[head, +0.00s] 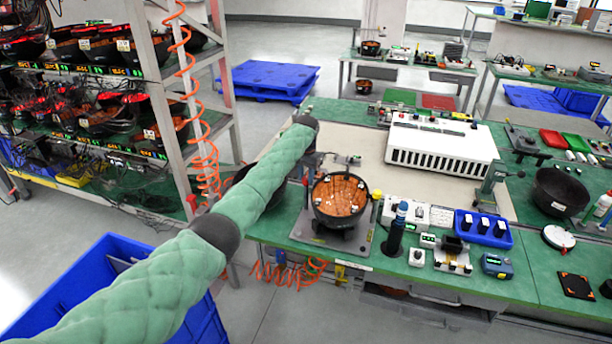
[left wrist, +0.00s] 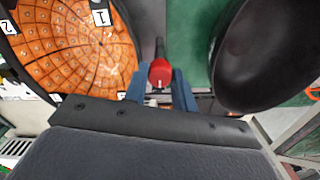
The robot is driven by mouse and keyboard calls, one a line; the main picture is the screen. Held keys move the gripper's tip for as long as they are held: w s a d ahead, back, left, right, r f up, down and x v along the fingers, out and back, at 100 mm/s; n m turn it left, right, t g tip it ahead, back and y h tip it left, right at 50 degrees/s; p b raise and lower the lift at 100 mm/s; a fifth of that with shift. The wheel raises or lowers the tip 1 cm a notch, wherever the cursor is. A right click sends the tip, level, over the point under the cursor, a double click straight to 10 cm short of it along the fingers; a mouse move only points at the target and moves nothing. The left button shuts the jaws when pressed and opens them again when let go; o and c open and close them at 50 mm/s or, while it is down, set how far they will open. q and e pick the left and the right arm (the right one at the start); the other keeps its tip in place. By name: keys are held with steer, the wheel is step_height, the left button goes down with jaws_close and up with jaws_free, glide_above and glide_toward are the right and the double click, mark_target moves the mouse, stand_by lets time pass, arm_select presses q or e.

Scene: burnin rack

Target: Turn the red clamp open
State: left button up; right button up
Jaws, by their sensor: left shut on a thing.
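The red clamp (left wrist: 160,72) shows in the left wrist view as a red knob with a dark stem. It sits between an orange-lined round bowl and a plain black bowl. My left gripper (left wrist: 161,86) has its two blue fingers on either side of the red clamp and is shut on it. In the head view my left arm reaches over the bench, and its gripper end is beside the orange-lined bowl (head: 340,195). I cannot make out the clamp clearly there. This bowl stands on a grey plate (head: 325,236). My right gripper is not in view.
The plain black bowl (left wrist: 265,60) is close on the right in the left wrist view. A dark cylinder (head: 393,235), a blue tray (head: 483,240) and a white vented box (head: 440,146) stand on the green bench. A rack (head: 170,75) and a blue bin (head: 75,275) are at left.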

mark_target(306, 177)
arm_select(q)
steer(key=shift+w+r, duration=0.1)
steer(key=shift+r, duration=0.1)
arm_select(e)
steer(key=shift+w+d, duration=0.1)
arm_select(q)
steer(key=o, duration=1)
steer(key=shift+f, duration=0.1)
steer(key=shift+r+b, duration=0.4)
steer(key=shift+r, duration=0.05)
step_height(306, 177, up, 6)
steer(key=shift+f+b, duration=0.1)
steer(key=shift+b, duration=1.1)
steer(key=shift+r, duration=0.5)
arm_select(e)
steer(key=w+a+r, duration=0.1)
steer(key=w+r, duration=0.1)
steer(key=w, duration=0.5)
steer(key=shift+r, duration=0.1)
